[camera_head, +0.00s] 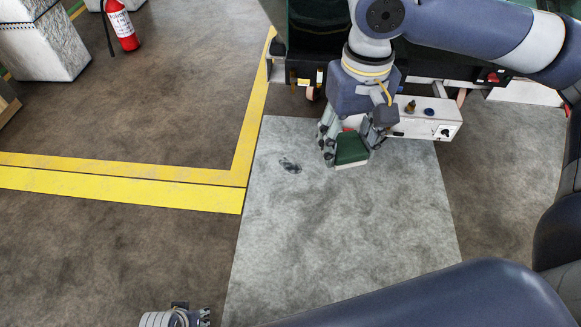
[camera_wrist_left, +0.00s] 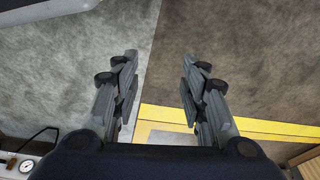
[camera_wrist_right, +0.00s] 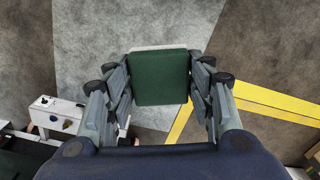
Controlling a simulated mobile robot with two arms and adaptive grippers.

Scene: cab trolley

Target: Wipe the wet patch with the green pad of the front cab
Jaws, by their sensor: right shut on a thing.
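The green pad (camera_head: 351,148) has a white layer on its underside. My right gripper (camera_head: 346,140) is shut on it, pointing down over the pale grey floor panel (camera_head: 340,240). The pad (camera_wrist_right: 160,78) sits between the fingers in the right wrist view. I cannot tell whether it touches the floor. A small dark wet patch (camera_head: 290,165) lies on the panel, left of the pad and apart from it. My left gripper (camera_head: 182,317) is partly cut off at the bottom edge. In the left wrist view (camera_wrist_left: 158,75) it is open and empty above the floor.
A white box with knobs (camera_head: 425,118) and a dark trolley body (camera_head: 320,35) stand behind my right gripper. Yellow floor lines (camera_head: 120,190) run left of the panel. A red fire extinguisher (camera_head: 121,25) stands at the upper left. The panel's middle is clear.

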